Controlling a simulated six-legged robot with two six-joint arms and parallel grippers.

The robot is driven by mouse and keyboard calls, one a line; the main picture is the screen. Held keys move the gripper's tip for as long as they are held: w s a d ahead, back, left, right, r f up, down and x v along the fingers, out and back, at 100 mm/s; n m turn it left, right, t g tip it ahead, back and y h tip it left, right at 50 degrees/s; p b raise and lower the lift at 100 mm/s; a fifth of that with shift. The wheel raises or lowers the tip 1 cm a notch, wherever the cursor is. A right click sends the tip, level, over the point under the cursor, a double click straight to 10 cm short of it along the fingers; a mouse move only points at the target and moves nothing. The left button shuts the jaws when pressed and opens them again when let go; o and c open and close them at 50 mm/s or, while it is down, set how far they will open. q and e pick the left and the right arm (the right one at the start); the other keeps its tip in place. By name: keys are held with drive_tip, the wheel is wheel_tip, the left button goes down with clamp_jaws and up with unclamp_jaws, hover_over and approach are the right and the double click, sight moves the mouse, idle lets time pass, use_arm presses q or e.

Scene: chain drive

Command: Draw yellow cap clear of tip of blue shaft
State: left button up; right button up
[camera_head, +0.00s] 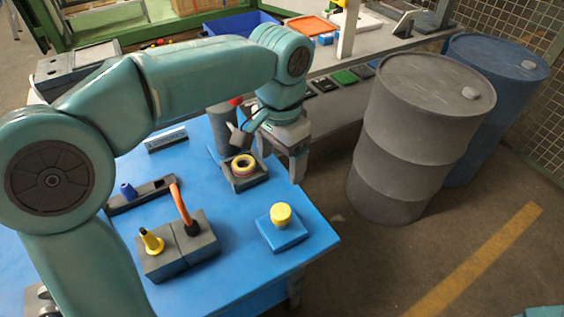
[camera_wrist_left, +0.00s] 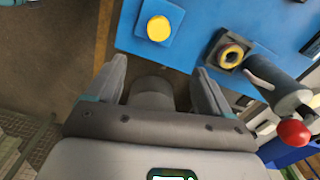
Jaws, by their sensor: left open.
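The yellow cap (camera_head: 280,213) sits upright above a square blue block (camera_head: 285,238) near the table's right front corner. It also shows from above in the left wrist view (camera_wrist_left: 158,28). No blue shaft can be made out under the cap; it may be hidden by it. My left gripper (camera_head: 293,150) is beyond the table's right edge, behind the cap and apart from it. In the left wrist view its two fingers (camera_wrist_left: 160,75) are spread with nothing between them, and the cap lies beyond them. My right gripper is not in view.
A dark holder (camera_head: 240,182) with a yellow ring stands behind the cap. Dark blocks (camera_head: 165,266) carry a yellow cone and an orange hook at left. A blue peg (camera_head: 128,191) stands on a dark bar. A grey barrel (camera_head: 410,135) stands right of the table.

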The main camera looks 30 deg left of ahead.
sight(281, 211)
use_arm(q)
drive_tip(key=f, duration=1.6)
drive_tip(key=shift+s+d, duration=0.15)
drive_tip(key=shift+s, duration=0.1)
drive_tip(key=c, duration=1.1)
